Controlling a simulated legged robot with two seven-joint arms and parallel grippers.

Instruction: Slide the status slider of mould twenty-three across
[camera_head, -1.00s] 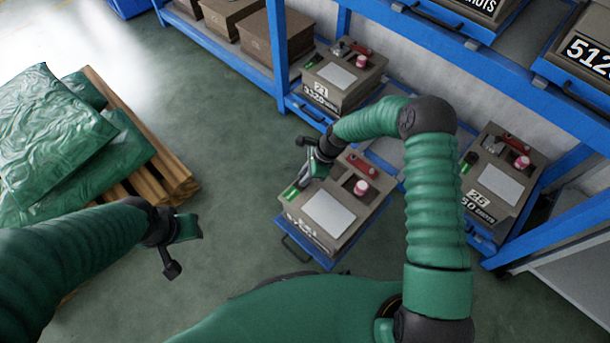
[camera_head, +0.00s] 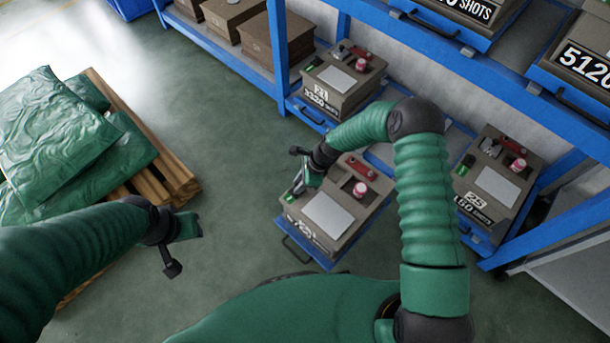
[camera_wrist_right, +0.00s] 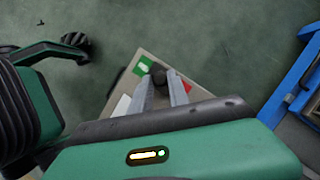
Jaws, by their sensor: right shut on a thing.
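A grey-brown mould (camera_head: 345,238) sits on a pulled-out blue tray; its number is too blurred to read. Its top has a pale plate (camera_head: 327,213), a red part and a pink-and-white knob (camera_head: 360,189). The status slider is at its left corner. In the right wrist view it shows a green patch (camera_wrist_right: 140,66) and a dark knob (camera_wrist_right: 158,74), with a red sliver right of the fingers. My right gripper (camera_head: 297,190) is shut on the dark knob, its fingers (camera_wrist_right: 161,90) on either side. My left gripper (camera_head: 186,249) is open and empty over the floor.
Mould 21 (camera_head: 342,85) stands on the blue rack behind, and mould 25 (camera_head: 495,180) to the right. Green sacks (camera_head: 60,140) lie on a wooden pallet (camera_head: 170,170) at left. Open floor (camera_head: 225,150) lies between pallet and rack.

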